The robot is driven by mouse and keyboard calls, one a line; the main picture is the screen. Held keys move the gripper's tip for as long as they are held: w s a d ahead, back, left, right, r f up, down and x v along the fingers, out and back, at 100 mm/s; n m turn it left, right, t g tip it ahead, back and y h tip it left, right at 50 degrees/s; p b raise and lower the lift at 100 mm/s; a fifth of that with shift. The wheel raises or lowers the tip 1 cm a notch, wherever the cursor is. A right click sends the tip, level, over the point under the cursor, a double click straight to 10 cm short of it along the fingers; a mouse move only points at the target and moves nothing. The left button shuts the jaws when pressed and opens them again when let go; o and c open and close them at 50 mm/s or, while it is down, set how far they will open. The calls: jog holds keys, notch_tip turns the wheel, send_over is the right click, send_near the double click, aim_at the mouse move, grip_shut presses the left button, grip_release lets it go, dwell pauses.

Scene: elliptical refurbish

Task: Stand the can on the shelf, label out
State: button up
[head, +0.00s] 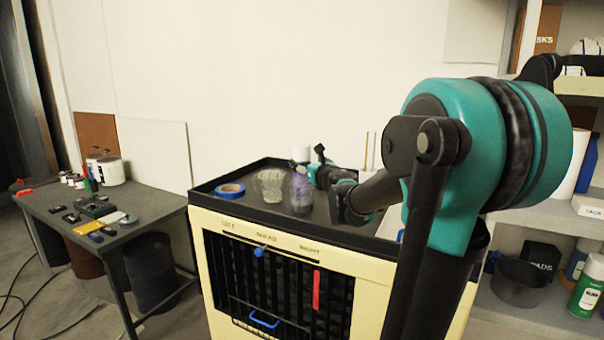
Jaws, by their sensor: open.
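A small cylinder with a purple-grey side (302,192) stands upright on the black top of the cream cart; it may be the can, but its label is too small to read. My gripper (318,170) is over the cart top, just behind and to the right of this cylinder. It is open, with no object visible in it; its fingertips are small and partly hidden. The shelf unit (535,308) is at the right edge, partly behind my arm. A green can with a pale label (587,287) stands on its low shelf.
The shelves also hold a dark box (541,257) and a white roll (568,165). A grey table (150,215) with tools stands left.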

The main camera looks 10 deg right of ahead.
jog(key=shift+w+a+r, duration=0.1)
jog(key=shift+w+a, duration=0.1)
jog(key=shift+w, duration=1.25)
jog(key=shift+w+a+r, duration=0.1)
jog(key=shift+w+a, duration=0.1)
jog(key=shift+w, duration=1.25)
grip_shut()
